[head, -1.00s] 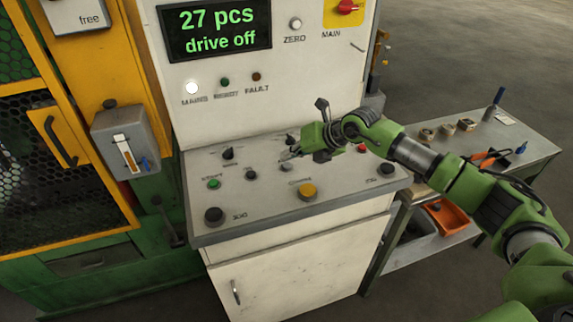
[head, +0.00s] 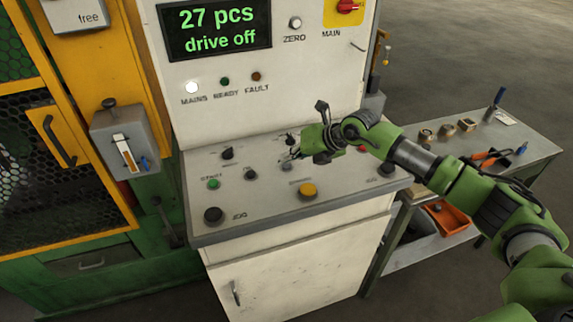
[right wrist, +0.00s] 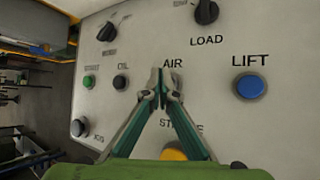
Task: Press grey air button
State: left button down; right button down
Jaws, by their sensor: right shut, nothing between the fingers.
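The control desk (head: 255,215) has a sloped panel with labelled buttons. The AIR label (right wrist: 172,63) shows in the right wrist view just beyond my fingertips. The grey air button (head: 285,165) shows small in the head view, just below the fingertips; in the right wrist view the fingers cover its place below the label. My right gripper (head: 295,153) is shut and empty, its tips low over the panel. It also shows in the right wrist view (right wrist: 163,86). I cannot tell whether the tips touch the button. My left gripper is not in view.
Close by are the black OIL button (right wrist: 120,82), green START button (right wrist: 89,82), blue LIFT button (right wrist: 250,86), yellow button (head: 307,190) and LOAD knob (right wrist: 206,12). The display (head: 213,30) reads "27 pcs drive off". A side table (head: 530,150) holds tools at the right.

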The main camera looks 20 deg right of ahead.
aim_at(289, 166)
jog(key=shift+f+b, duration=0.3)
jog(key=shift+f, duration=0.15)
dwell(0.3)
jog(key=shift+r, duration=0.1)
jog(key=shift+r+p, duration=0.6)
jog(key=shift+r, duration=0.15)
jog(key=shift+r+p, duration=1.65)
jog(key=shift+r, duration=0.95)
jog(key=shift+f, duration=0.1)
